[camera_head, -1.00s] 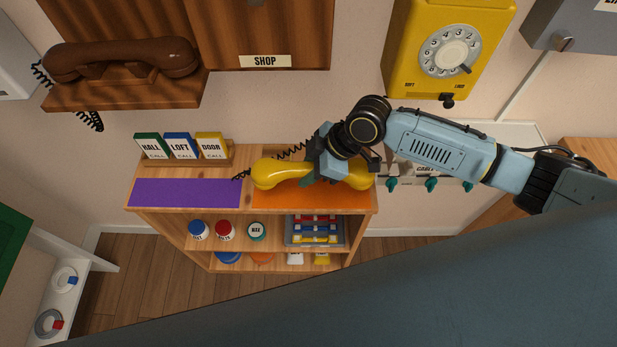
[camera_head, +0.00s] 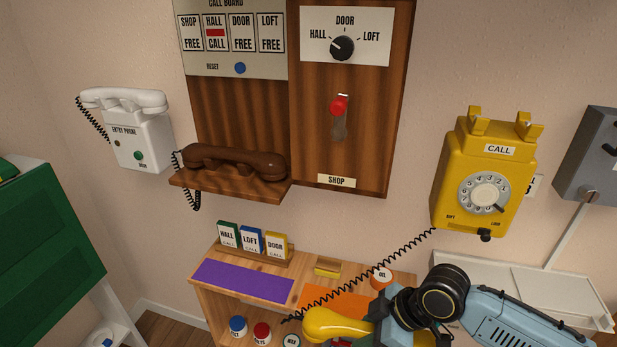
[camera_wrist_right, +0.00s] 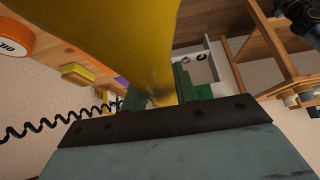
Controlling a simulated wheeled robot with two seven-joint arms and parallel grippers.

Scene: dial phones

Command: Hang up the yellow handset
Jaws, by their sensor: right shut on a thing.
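The yellow handset (camera_head: 338,325) is held in my right gripper (camera_head: 378,332), low in the head view, in front of the shelf unit. Its right part is hidden behind the gripper and arm. In the right wrist view the handset (camera_wrist_right: 115,35) fills the upper middle, and the green fingers of the gripper (camera_wrist_right: 160,92) are shut on it. The yellow wall phone (camera_head: 482,175) hangs at the right, with an empty two-pronged cradle (camera_head: 505,129) on top. A black coiled cord (camera_head: 380,268) runs between phone and handset. My left gripper is out of view.
The wooden shelf unit (camera_head: 208,301) bears a purple mat (camera_head: 243,281), an orange mat (camera_head: 325,294) and several call cards. A brown handset (camera_head: 235,160) rests on the wooden shop board. A grey box (camera_head: 590,155) is right of the yellow phone. The wall between boards and phone is clear.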

